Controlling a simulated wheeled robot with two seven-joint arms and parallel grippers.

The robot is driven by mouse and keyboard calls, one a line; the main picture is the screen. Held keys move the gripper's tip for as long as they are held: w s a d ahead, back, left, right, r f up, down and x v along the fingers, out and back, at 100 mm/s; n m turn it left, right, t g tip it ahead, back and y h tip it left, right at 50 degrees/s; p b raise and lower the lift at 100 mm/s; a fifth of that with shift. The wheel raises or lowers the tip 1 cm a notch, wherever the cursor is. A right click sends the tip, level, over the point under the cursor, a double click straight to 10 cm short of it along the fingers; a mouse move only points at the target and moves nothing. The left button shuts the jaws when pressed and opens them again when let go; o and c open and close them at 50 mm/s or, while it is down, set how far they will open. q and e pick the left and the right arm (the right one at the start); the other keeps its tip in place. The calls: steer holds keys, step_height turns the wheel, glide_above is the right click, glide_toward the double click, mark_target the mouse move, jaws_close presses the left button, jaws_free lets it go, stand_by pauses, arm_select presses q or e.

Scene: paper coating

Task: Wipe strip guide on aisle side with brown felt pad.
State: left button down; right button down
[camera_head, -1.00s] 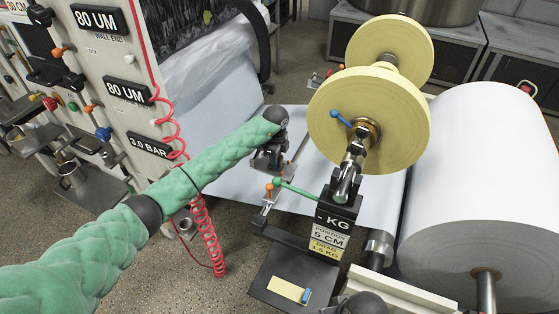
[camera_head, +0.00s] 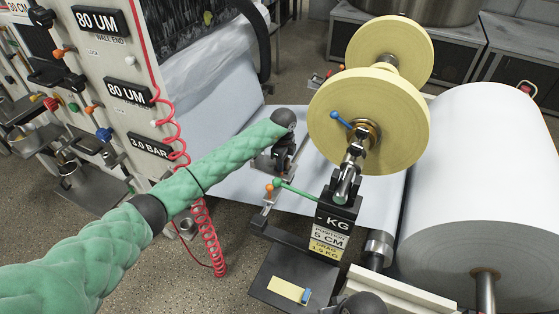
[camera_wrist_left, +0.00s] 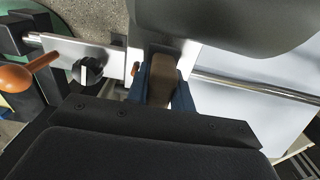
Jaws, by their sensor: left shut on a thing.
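My left gripper (camera_head: 279,160) is shut on the brown felt pad (camera_wrist_left: 161,82), which shows between its blue fingers in the left wrist view. In the head view the pad is too small to make out. The pad is at a pale metal bracket (camera_wrist_left: 103,54), apparently the strip guide, with a black knob and an orange handle (camera_wrist_left: 30,72). Whether the pad touches the bracket I cannot tell. In the head view the gripper is over the white web, left of the yellow rolls. A dark rounded part of my right arm (camera_head: 362,304) shows at the bottom edge; its fingers are hidden.
The yellow roll (camera_head: 365,120) and its black KG stand (camera_head: 338,212) are just right of the left gripper. A large white roll (camera_head: 475,180) is at the right. A dark tray (camera_head: 262,284) is in front. A coiled red hose (camera_head: 208,235) hangs left, below my arm.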

arm_select(q)
steer(key=shift+s+d, duration=0.1)
steer(key=shift+d, duration=0.05)
steer(key=shift+a, duration=0.25)
steer(key=shift+w+a, duration=0.35)
steer(key=shift+a, duration=0.35)
steer(key=shift+w+a, duration=0.35)
steer(key=shift+a, duration=0.35)
steer(key=shift+d, duration=0.1)
